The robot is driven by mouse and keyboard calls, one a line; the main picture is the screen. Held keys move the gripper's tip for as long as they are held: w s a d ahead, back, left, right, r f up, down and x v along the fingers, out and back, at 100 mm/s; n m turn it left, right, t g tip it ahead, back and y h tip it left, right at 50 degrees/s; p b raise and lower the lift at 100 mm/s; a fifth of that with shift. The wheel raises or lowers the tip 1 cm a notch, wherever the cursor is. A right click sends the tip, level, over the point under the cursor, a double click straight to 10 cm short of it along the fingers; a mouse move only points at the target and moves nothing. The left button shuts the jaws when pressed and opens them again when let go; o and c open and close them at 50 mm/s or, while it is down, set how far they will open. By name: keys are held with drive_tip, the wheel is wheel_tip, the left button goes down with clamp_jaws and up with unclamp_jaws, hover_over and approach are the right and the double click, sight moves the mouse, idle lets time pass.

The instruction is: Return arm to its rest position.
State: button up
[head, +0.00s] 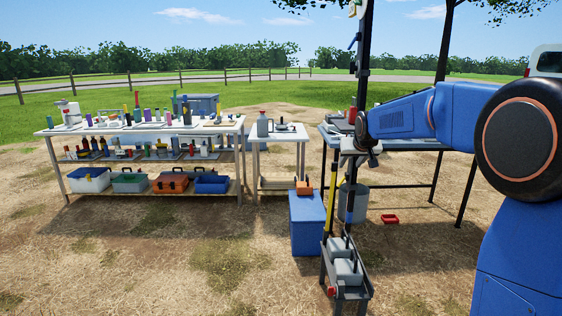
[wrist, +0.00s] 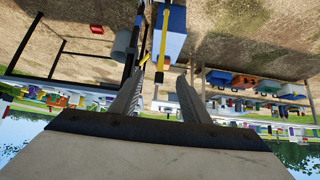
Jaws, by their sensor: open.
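My blue arm (head: 450,115) reaches in from the right in the head view, bent at its large black-and-orange joint. Its dark wrist end is close to a tall black post (head: 362,80), and whether they touch cannot be told. My gripper (wrist: 161,80) shows in the wrist view with its two grey fingers spread apart. Nothing is seen held between them. In the head view the gripper is small and partly mixed with the post and the things behind it. The wrist view is upside down, with ground at the top and sky at the bottom.
A long shelf table (head: 150,128) with bottles and bins stands at the left. A blue box (head: 307,222) and a red tray (head: 389,218) are on the ground. The left foreground is clear.

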drive_tip(key=s+d+f+g, duration=0.1)
drive_tip(key=s+f+g, duration=0.15)
drive_tip(key=s, duration=1.85)
drive_tip(key=s+f+g, duration=0.1)
drive_tip(key=s+f, duration=0.2)
drive_tip(key=s, duration=1.8)
drive_tip(key=s+f, duration=0.7)
drive_tip(key=s, duration=0.6)
drive_tip(key=shift+s+d+g, duration=0.15)
drive_tip(key=shift+s+g, duration=0.1)
drive_tip(key=shift+g, duration=0.1)
